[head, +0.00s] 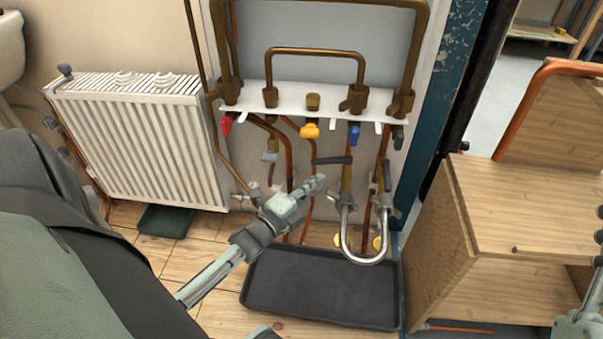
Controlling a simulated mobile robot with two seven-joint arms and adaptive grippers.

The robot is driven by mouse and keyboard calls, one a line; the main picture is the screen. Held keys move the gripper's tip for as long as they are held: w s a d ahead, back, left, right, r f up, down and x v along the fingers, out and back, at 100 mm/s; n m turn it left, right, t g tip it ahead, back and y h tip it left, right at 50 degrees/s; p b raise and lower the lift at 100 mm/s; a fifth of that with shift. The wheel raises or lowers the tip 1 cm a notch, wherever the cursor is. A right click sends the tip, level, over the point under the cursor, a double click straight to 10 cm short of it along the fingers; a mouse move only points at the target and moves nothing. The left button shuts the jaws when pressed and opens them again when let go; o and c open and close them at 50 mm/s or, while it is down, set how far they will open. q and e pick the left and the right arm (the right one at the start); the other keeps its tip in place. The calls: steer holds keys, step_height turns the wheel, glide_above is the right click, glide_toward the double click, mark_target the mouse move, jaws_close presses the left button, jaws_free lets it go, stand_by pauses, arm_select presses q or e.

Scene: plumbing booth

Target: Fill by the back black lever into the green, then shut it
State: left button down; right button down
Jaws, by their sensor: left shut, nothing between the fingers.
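Two black levers sit on the vertical pipes above a silver U-shaped hose (362,258). One black lever (331,160) lies crosswise to its pipe; the other black lever (386,176) stands nearly in line with its pipe. I cannot tell which is the back one. My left gripper (318,185) is shut and empty, just below and left of the crosswise lever, apparently apart from it. No gauge face or green band can be made out. My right gripper (580,325) shows only partly at the bottom right corner; its fingers are unclear.
Red (226,125), yellow (310,131) and blue (354,132) handles sit under the white manifold plate (290,104). A white radiator (145,140) stands left. A black tray (320,290) lies on the floor below the pipes. A wooden cabinet (520,205) stands close on the right.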

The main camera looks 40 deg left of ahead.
mark_target(317, 164)
arm_select(q)
steer(key=shift+w+a, duration=1.35)
steer(key=shift+a, duration=0.1)
arm_select(e)
steer(key=shift+s+d+r+t, duration=0.3)
steer(key=shift+r+t, duration=0.2)
steer(key=shift+r, duration=0.1)
arm_select(q)
steer(key=shift+w+a+h+b, duration=0.2)
steer(key=shift+h+b, duration=0.15)
steer(key=shift+h, duration=0.15)
steer(key=shift+w+a+m+h, duration=0.2)
steer(key=shift+a+m+h, duration=0.3)
steer(key=shift+m+h, duration=0.15)
steer(key=shift+w+a, duration=0.35)
steer(key=shift+a, duration=0.15)
arm_select(e)
steer(key=shift+s+d+r+t+y, duration=0.25)
steer(key=shift+s+r+t+y, duration=0.2)
steer(key=shift+r+t, duration=0.15)
steer(key=shift+h, duration=0.35)
